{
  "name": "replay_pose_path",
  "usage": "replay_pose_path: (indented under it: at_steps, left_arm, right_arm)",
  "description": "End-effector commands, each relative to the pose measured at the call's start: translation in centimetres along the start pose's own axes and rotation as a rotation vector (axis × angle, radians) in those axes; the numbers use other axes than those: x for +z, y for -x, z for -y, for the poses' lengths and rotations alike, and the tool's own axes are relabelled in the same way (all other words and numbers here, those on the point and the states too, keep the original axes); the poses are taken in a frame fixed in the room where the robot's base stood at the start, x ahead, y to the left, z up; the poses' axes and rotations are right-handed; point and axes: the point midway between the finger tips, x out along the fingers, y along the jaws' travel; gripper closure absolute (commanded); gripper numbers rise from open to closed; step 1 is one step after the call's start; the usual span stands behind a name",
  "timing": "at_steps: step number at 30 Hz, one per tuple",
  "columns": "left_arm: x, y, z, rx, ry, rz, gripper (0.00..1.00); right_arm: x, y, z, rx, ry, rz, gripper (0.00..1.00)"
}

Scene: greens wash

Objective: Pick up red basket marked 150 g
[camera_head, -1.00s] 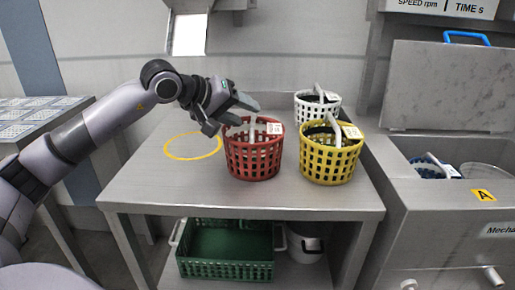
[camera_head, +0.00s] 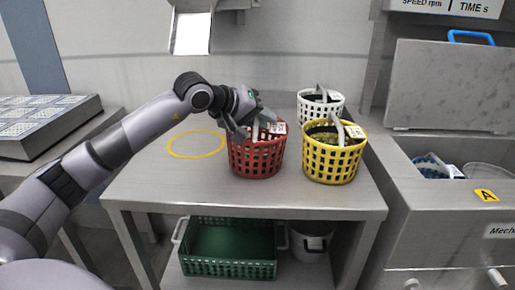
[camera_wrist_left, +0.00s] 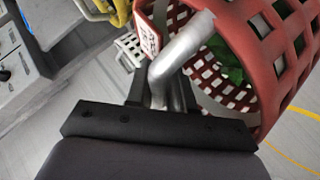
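The red basket (camera_head: 256,158) stands upright on the steel table, with a white label (camera_head: 277,128) too small to read. In the left wrist view the red basket (camera_wrist_left: 283,45) fills the upper right, with green leaves (camera_wrist_left: 228,62) inside. My left gripper (camera_head: 246,112) is at the basket's grey handle, above its near-left rim. In the left wrist view the handle (camera_wrist_left: 180,47) runs down between the dark fingers of my left gripper (camera_wrist_left: 160,95), which sit close on both sides of it. The fingertips are partly hidden. My right gripper is not in view.
A yellow basket (camera_head: 334,160) stands close to the right of the red one, with a white basket (camera_head: 318,106) behind. A yellow ring (camera_head: 197,144) marks free table at left. A green crate (camera_head: 228,268) is on the lower shelf. A steel machine (camera_head: 440,215) stands at right.

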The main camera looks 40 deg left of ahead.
Motion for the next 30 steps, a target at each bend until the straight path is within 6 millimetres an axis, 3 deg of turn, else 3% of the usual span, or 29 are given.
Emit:
replay_pose_path:
  at_steps: [30]
  left_arm:
    - [0.35, -0.35, 0.88, -0.024, -0.009, 0.008, 1.0]
  right_arm:
    - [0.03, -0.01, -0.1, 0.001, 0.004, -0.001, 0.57]
